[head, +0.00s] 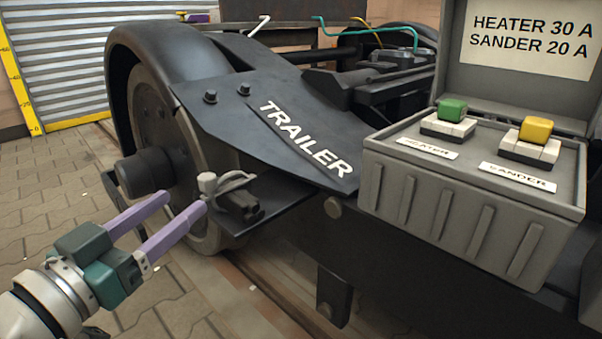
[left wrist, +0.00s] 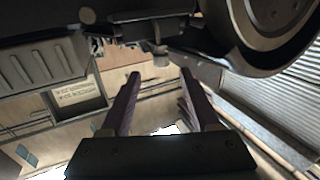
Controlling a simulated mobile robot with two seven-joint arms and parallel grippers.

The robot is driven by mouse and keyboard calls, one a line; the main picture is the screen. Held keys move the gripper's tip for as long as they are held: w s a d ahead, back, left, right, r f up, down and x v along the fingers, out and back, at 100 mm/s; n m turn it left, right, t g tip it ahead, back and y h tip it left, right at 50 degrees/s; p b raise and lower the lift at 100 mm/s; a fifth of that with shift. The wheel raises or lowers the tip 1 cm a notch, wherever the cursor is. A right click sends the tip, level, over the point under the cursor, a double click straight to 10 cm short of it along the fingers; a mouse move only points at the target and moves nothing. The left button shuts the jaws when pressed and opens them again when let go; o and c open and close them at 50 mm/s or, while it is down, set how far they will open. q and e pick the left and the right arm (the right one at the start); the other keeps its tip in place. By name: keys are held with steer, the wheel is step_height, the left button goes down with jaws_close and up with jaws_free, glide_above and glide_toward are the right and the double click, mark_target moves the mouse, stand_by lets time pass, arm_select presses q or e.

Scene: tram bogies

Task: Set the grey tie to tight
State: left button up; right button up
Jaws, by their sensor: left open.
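The grey tie (head: 236,181) shows in the head view as a curved grey band over a dark block on a small black shelf (head: 285,197) beside the wheel. A pale grey knob (head: 207,183) stands at its left end. Whether the band is tight or slack I cannot tell. My left gripper (head: 184,201) is open, its two purple fingers pointing at the knob; the right-hand finger overlaps the knob's lower part in the picture. In the left wrist view the knob (left wrist: 161,60) lies just beyond and between the open fingertips (left wrist: 160,74). My right gripper is not in view.
The black TRAILER bogie frame (head: 300,125) and a large wheel (head: 160,110) rise behind the tie. A grey box (head: 470,200) with green and yellow switches stands at the right. Open paved floor (head: 50,190) lies at the left.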

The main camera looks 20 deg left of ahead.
mark_target(202, 187)
arm_select(q)
steer(key=w+b, duration=0.3)
steer(key=w, duration=0.4)
steer(key=shift+w+f, duration=0.1)
steer(key=shift+w, duration=0.05)
steer(key=shift+w+a, duration=0.1)
steer(key=shift+w, duration=0.2)
jaws_close()
stand_by(0.9)
